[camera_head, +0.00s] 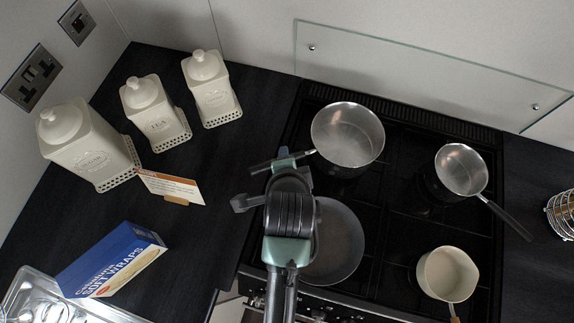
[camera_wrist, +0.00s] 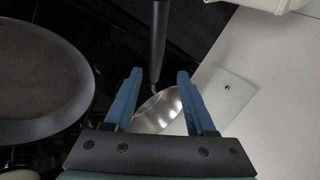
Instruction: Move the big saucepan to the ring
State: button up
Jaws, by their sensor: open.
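The big saucepan (camera_head: 348,133), steel with a long dark handle, stands at the back left of the black hob (camera_head: 398,205), its handle pointing left. It also shows in the wrist view (camera_wrist: 163,112), partly hidden by my gripper. My gripper (camera_head: 284,160) is open at the handle. In the wrist view the dark handle (camera_wrist: 160,45) runs between the two blue fingers of my gripper (camera_wrist: 159,78), with gaps on both sides. Rings under the pans are hidden, and I cannot tell which one is meant.
A frying pan (camera_head: 338,245) lies front left on the hob, partly behind my arm. A smaller saucepan (camera_head: 461,170) stands back right, a cream pan (camera_head: 447,274) front right. A glass splashback (camera_head: 420,72) borders the back. Left are canisters (camera_head: 152,112), a card (camera_head: 170,187) and a wraps box (camera_head: 110,262).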

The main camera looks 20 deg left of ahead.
jog(key=w+d+r+n+t, duration=0.15)
jog(key=w+r+t, duration=0.25)
jog(key=r, duration=0.8)
jog(key=w+d+r+n+t, duration=0.1)
jog(key=w+r+n+t, duration=0.2)
jog(key=r, duration=1)
jog(key=w+d+r+n+t, duration=0.15)
jog(key=w+r+t, duration=0.25)
jog(key=r, duration=0.8)
jog(key=s+d+r+n+t, duration=0.1)
jog(key=s+r+n+t, duration=0.1)
jog(key=r, duration=0.6)
jog(key=s+d+r+n+t+h, duration=0.1)
jog(key=s+r+t, duration=0.3)
jog(key=r, duration=0.5)
jog(key=s+d+r+n+t+h, duration=0.1)
jog(key=s+d+r+n+t, duration=0.1)
jog(key=s+r, duration=0.3)
notch_tip(320, 180, up, 4)
jog(key=shift+d+f+n+t, duration=0.15)
jog(key=shift+f+n+t, duration=0.1)
jog(key=shift+n+t, duration=0.25)
